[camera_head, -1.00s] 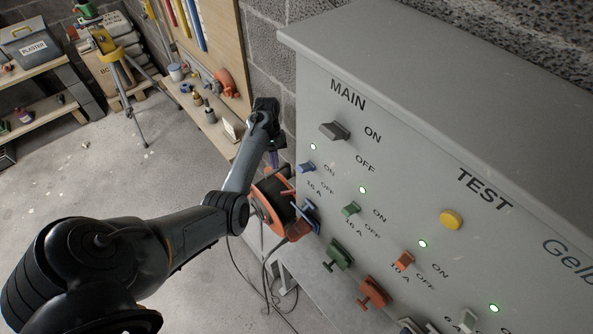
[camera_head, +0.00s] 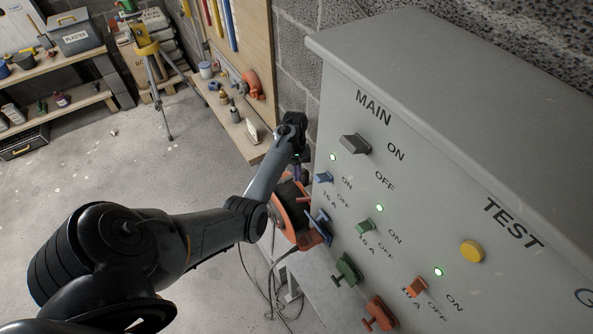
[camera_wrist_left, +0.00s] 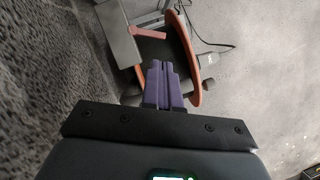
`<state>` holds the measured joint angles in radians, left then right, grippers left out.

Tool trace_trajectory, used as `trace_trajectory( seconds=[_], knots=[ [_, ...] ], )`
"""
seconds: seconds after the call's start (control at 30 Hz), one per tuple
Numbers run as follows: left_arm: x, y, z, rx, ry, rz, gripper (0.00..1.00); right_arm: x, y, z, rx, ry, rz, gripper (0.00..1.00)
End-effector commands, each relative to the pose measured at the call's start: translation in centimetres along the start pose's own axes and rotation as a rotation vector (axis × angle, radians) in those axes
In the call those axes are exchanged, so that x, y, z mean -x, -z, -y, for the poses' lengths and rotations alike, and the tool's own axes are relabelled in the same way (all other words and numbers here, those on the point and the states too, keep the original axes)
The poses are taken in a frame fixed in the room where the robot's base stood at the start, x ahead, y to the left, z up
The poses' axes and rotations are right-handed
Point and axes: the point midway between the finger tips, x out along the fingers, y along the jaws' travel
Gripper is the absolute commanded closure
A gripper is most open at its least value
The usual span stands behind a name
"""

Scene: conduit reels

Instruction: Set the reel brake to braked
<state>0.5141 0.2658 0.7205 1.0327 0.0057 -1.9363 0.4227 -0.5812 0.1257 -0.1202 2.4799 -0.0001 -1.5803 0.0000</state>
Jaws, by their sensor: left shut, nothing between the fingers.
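The conduit reel (camera_head: 284,208) has an orange rim and a dark drum. It stands beside the left end of the grey cabinet, and it also shows in the left wrist view (camera_wrist_left: 196,84). A small red bar (camera_wrist_left: 148,32), possibly the brake lever, lies across a grey frame (camera_wrist_left: 120,35) at the reel's top in that view. My left gripper (camera_head: 298,176) is above the reel. Its purple fingers (camera_wrist_left: 161,66) are shut and empty, pointing at the reel. Contact cannot be judged. The brake's setting cannot be read. My right gripper is not in view.
The grey cabinet (camera_head: 440,130) with switches, lit green lamps and coloured sockets fills the right side. A wall shelf (camera_head: 240,130) with small items lies behind the arm. A cable (camera_head: 262,290) hangs below the reel. The concrete floor at left is open.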

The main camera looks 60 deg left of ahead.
Motion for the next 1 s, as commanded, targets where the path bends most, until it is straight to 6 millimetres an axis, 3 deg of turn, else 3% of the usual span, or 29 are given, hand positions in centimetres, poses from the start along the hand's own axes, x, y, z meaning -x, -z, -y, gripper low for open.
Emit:
trace_trajectory(
  seconds=[0.2,0.4,1.0],
  knots=[
    [-3.7,0.0,0.0,0.0,0.001,0.003,1.0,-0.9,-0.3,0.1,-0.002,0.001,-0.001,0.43],
    [-5.7,0.0,0.0,0.0,0.001,0.001,1.0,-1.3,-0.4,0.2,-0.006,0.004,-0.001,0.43],
    [-6.4,-0.1,-0.1,0.002,-0.001,0.0,1.0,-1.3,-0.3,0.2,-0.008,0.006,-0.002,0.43]
  ],
)
